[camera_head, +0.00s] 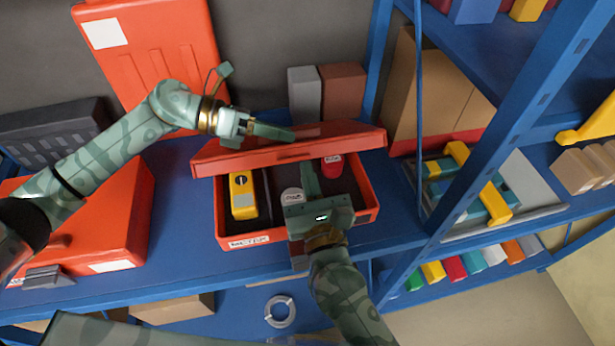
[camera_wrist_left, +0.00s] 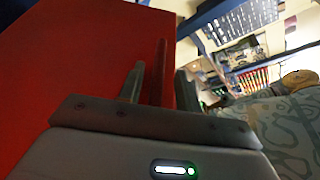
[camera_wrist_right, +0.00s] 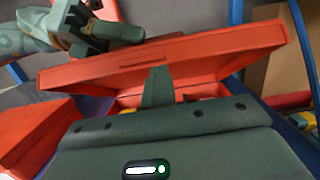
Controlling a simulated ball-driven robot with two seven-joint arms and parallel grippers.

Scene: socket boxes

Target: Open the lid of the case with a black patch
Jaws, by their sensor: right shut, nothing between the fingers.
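The orange-red case (camera_head: 372,212) stands on the blue shelf in the head view. Its lid (camera_head: 350,143) is partly raised, and the lid's front edge also shows in the right wrist view (camera_wrist_right: 215,52). I cannot make out a black patch. Inside are a yellow device (camera_head: 243,196), a red cup-like item (camera_head: 332,167) and a round pale item. My left gripper (camera_head: 268,131) is at the lid's upper side, its fingers apart with a red edge between them in the left wrist view (camera_wrist_left: 158,88). My right gripper (camera_head: 309,175) is shut and empty, reaching over the case's front toward the lid.
Another orange case (camera_head: 115,235) lies left on the shelf, and an orange panel (camera_head: 150,50) stands behind. Grey (camera_head: 304,93) and brown (camera_head: 343,92) blocks stand behind the lid. A blue post (camera_head: 490,150) and a tray with yellow-and-teal parts (camera_head: 465,185) are to the right.

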